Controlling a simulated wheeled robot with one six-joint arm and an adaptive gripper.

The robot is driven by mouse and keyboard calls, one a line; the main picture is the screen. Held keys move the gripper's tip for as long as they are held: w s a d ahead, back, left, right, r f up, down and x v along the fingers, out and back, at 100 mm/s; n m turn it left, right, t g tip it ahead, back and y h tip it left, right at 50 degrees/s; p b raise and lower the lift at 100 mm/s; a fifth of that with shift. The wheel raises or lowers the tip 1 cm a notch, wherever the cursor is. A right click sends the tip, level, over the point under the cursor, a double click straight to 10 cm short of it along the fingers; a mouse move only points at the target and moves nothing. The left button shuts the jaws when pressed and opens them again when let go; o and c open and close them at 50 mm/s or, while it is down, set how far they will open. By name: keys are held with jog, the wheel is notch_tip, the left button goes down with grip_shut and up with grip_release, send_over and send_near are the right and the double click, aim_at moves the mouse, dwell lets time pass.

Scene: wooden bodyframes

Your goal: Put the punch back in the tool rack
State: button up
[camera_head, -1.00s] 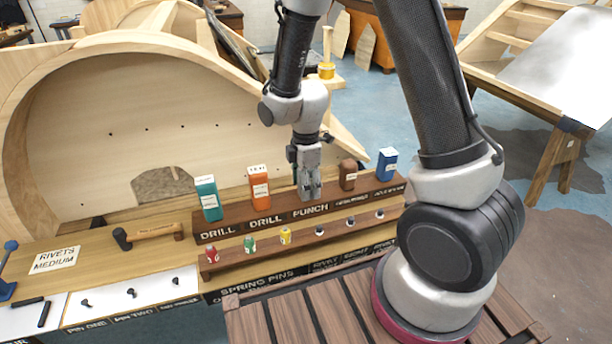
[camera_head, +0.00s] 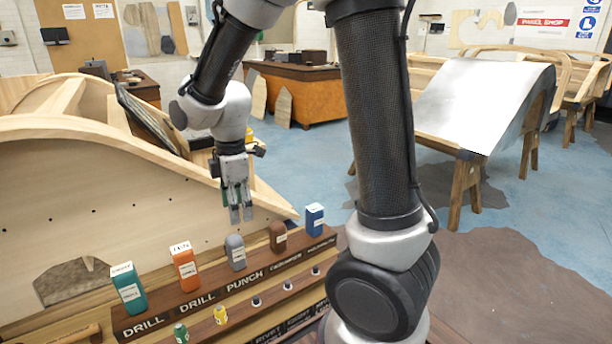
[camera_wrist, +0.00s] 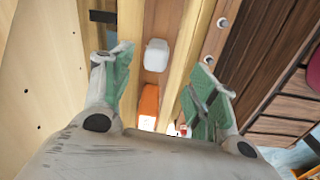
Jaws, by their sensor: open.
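The punch (camera_head: 235,252) is a grey block-shaped tool standing upright in the tool rack (camera_head: 139,331), behind the PUNCH label, between the orange drill and the brown tool. My gripper (camera_head: 241,213) is above it, fingers pointing down, open and empty. In the wrist view the punch (camera_wrist: 157,55) shows as a pale top between and beyond my green-padded fingertips (camera_wrist: 158,80), apart from them.
A teal drill (camera_head: 129,288) and an orange drill (camera_head: 185,268) stand left of the punch. A brown tool (camera_head: 278,237) and a blue tool (camera_head: 314,220) stand right. Small coloured pins line the lower step. A curved wooden frame (camera_head: 90,190) rises behind.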

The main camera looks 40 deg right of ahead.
jog(key=s+d+r+m+t, duration=0.2)
jog(key=s+d+r+m, duration=0.4)
jog(key=s+m, duration=0.2)
jog(key=s+d+r+m+t, duration=0.1)
jog(key=s+d+r+m, duration=0.6)
jog(key=s, duration=0.3)
jog(key=shift+r+m+t, duration=0.25)
jog(key=shift+m+t, duration=0.15)
jog(key=shift+m, duration=0.3)
jog(key=shift+s+d, duration=0.1)
